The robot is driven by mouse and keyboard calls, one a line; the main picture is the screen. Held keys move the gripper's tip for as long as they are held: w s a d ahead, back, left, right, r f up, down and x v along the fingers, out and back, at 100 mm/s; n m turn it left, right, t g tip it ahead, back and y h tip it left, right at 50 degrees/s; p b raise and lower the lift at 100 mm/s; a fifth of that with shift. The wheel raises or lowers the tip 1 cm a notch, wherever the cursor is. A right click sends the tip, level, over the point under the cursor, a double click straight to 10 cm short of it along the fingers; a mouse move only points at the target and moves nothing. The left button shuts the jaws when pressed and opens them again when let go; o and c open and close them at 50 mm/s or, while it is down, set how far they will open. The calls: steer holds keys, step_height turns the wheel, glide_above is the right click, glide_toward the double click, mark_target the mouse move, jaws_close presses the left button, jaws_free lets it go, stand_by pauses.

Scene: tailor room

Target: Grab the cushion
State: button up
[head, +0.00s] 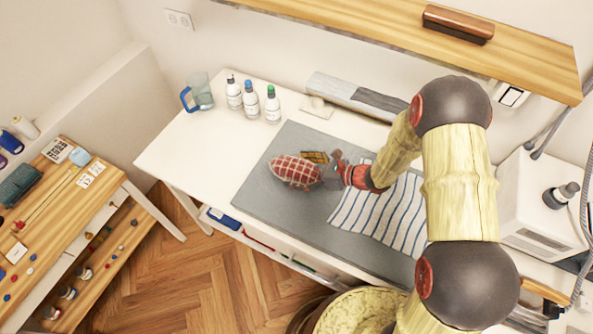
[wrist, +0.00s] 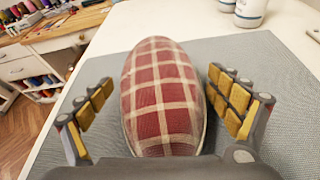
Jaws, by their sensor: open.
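The cushion (head: 295,170) is a red, rounded, elongated pad with a pale checked pattern. It lies on the grey mat (head: 262,195) on the white table. In the wrist view the cushion (wrist: 162,95) lies lengthwise between my two open fingers. My gripper (head: 322,170) is low over the mat at the cushion's right end in the head view. In the wrist view my gripper (wrist: 165,110) has one finger on each side, with a gap to the cushion on both sides. The cushion's near end is partly hidden by the gripper body.
A striped cloth (head: 385,212) lies on the mat under my arm. Several bottles (head: 252,100) and a glass jug (head: 200,92) stand at the table's back left. A wooden shelf (head: 400,30) hangs above. The table's left end (head: 185,150) is clear.

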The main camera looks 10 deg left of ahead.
steer(key=shift+c, duration=1.3)
steer(key=c, duration=1.5)
steer(key=shift+r, duration=0.1)
